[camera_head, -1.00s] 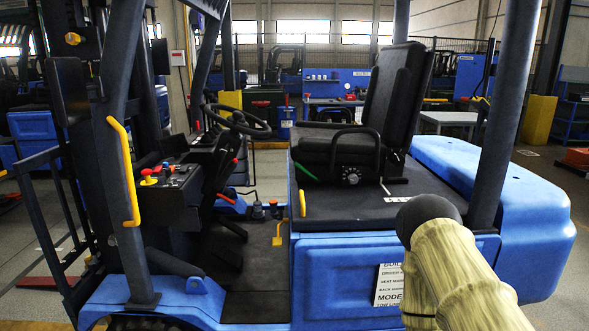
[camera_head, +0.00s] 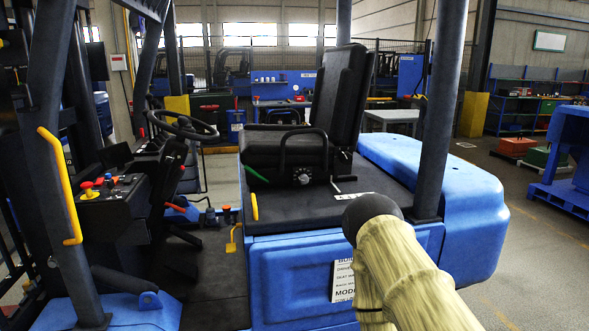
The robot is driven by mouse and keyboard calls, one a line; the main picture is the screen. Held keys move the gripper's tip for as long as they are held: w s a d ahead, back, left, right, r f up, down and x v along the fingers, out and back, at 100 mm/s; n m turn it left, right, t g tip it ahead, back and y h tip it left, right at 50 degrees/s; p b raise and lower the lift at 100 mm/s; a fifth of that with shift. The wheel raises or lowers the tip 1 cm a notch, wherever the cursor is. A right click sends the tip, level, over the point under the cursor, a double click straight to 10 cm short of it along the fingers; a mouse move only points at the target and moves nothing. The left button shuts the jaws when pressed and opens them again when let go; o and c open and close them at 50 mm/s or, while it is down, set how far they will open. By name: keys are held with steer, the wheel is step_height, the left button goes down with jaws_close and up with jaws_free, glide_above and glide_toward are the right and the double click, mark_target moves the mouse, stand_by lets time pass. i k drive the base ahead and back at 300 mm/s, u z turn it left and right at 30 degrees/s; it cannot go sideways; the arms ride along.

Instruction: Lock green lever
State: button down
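The green lever (camera_head: 258,174) is a short, thin bar on the left side of the forklift's black seat (camera_head: 290,150), near the seat base. It slants up toward the left, and nothing touches it. My arm, in a pale cloth-like sleeve with a dark rounded part, rises from the bottom right in front of the blue seat housing (camera_head: 290,285). No gripper fingers show, so I cannot see whether they are open or shut.
A yellow lever (camera_head: 254,206) sits just below the green one. A dark pillar (camera_head: 440,110) stands right of the seat. A yellow handrail (camera_head: 62,185), steering wheel (camera_head: 183,126) and control panel (camera_head: 105,190) are to the left. Open floor lies at the right.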

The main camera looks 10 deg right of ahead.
mark_target(268, 180)
steer(key=k, duration=0.65)
steer(key=z, duration=0.5)
steer(key=i, duration=1.3)
steer(key=u, duration=0.55)
